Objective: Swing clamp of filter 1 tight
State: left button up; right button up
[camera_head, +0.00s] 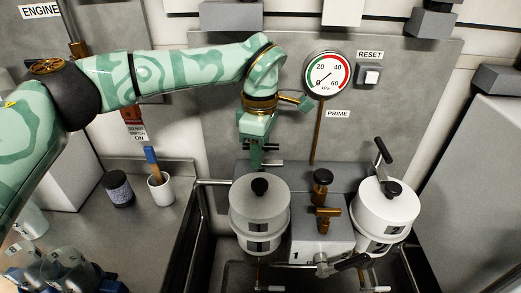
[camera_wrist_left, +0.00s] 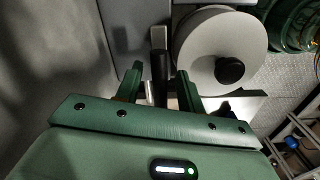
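Filter 1 appears to be the left grey-white canister (camera_head: 259,218) with a black lid knob; its round lid (camera_wrist_left: 215,55) also shows in the left wrist view. My left gripper (camera_head: 257,155) points down just behind this canister. In the left wrist view, the left gripper (camera_wrist_left: 159,85) is open, with a black clamp handle (camera_wrist_left: 160,68) between its fingers. A gap shows on each side of the handle. The clamp's lower part is hidden behind the canister and gripper. My right gripper is not in view.
A second white canister (camera_head: 384,215) stands to the right with its black clamp handle (camera_head: 383,151) raised. Brown valves (camera_head: 323,180) and a black-handled lever (camera_head: 350,262) sit between them. A pressure gauge (camera_head: 327,76) and reset switch (camera_head: 371,76) are on the wall panel. A cup (camera_head: 161,190) stands left.

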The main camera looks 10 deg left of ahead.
pick_arm(q)
grip_shut()
jog(key=shift+r, duration=0.1)
